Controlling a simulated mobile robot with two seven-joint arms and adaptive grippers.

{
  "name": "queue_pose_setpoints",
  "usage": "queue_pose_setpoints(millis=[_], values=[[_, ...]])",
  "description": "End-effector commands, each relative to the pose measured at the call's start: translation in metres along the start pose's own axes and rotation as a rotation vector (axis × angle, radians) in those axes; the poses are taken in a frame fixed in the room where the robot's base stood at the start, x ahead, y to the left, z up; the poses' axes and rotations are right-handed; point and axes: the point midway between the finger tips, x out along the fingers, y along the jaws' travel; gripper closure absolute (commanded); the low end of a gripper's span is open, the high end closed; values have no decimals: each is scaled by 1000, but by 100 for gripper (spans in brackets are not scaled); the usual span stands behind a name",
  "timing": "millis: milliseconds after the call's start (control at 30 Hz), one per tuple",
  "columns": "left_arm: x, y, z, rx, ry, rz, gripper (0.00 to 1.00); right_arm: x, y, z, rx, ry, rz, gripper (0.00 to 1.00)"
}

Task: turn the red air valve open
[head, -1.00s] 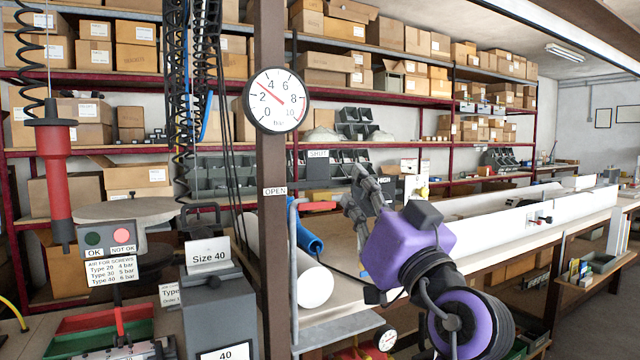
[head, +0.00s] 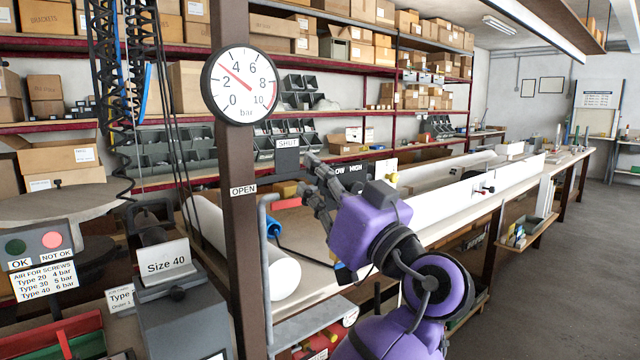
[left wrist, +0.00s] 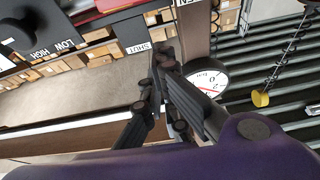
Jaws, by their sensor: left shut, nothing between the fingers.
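The red air valve handle (head: 288,203) lies about level beside a grey upright pipe (head: 266,270). My left gripper (head: 308,178) is shut and empty. Its fingers appear close to the handle's right end; I cannot tell whether they touch. In the left wrist view the shut fingers (left wrist: 161,62) overlap the view toward the SHUT sign (left wrist: 138,47), and I cannot make out the handle there. The gauge (head: 240,85) needle reads about 3 bar. My right gripper is out of view.
The brown post (head: 243,240) stands close left of the valve. A white roll (head: 280,268) lies on the bench behind the pipe. A grey Size 40 box (head: 180,310) stands front left. The long bench (head: 420,200) runs back right; the floor (head: 560,280) there is clear.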

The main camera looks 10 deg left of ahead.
Motion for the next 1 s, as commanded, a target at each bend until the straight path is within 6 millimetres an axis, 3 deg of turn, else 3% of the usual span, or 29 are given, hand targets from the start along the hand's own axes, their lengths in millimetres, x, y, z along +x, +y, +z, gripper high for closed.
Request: queue_pose_setpoints(millis=[100, 267, 333, 533, 1000], values=[[29, -2, -5, 1, 5, -6, 100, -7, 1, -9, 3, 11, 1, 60], [61, -2, -5, 0, 5, -5, 100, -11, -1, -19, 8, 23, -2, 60], [52, 0, 13, 6, 2, 1, 100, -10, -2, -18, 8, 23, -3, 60], [45, 0, 33, 3, 1, 0, 100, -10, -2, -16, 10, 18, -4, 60], [42, 0, 39, -1, 0, 0, 100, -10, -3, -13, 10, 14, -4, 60]])
